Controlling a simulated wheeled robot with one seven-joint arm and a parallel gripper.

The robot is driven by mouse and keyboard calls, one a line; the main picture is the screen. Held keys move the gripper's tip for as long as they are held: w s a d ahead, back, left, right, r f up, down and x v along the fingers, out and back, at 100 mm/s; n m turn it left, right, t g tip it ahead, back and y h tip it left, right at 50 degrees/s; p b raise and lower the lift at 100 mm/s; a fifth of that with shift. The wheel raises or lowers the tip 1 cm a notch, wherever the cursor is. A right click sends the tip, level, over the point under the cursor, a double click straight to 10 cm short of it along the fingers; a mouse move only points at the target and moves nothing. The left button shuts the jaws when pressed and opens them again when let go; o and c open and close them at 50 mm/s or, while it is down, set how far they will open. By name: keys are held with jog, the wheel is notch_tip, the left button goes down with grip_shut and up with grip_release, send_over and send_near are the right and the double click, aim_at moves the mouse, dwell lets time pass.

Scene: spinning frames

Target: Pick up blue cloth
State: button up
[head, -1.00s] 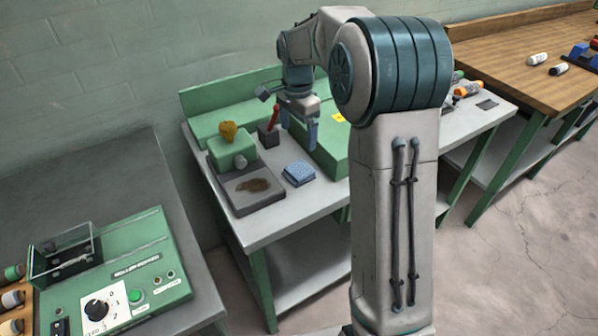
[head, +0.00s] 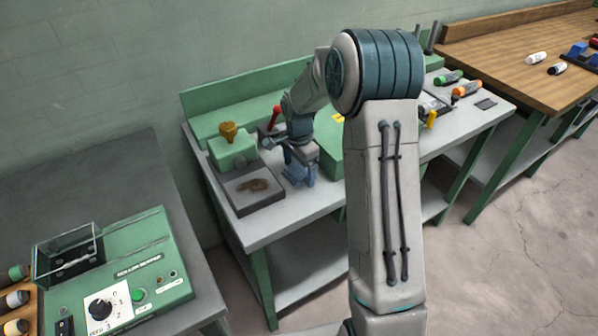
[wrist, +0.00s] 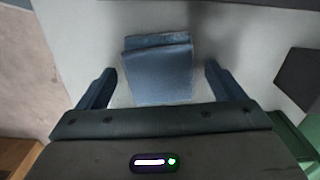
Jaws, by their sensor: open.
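The blue cloth (wrist: 158,72) lies folded on the light grey table top, in the wrist view between the two fingers of my gripper (wrist: 160,88). The fingers are apart, one on each side of the cloth, with a gap of bare table on both sides. In the head view my gripper (head: 300,176) is low over the table, pointing down where the cloth lies, and it largely hides the cloth. I cannot tell the exact height of the fingertips above the table.
A dark tray with a brown stain (head: 250,190) lies just left of my gripper. A green device with a yellow-brown knob (head: 232,148) stands behind it. A green box (head: 330,150) is close on the right. The table's front edge (head: 290,222) is clear.

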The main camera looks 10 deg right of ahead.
aim_at(299, 170)
jog(key=c, duration=1.1)
jog(key=shift+o, duration=0.2)
notch_tip(299, 170, up, 10)
jog(key=b, duration=0.1)
jog(key=shift+o, duration=0.5)
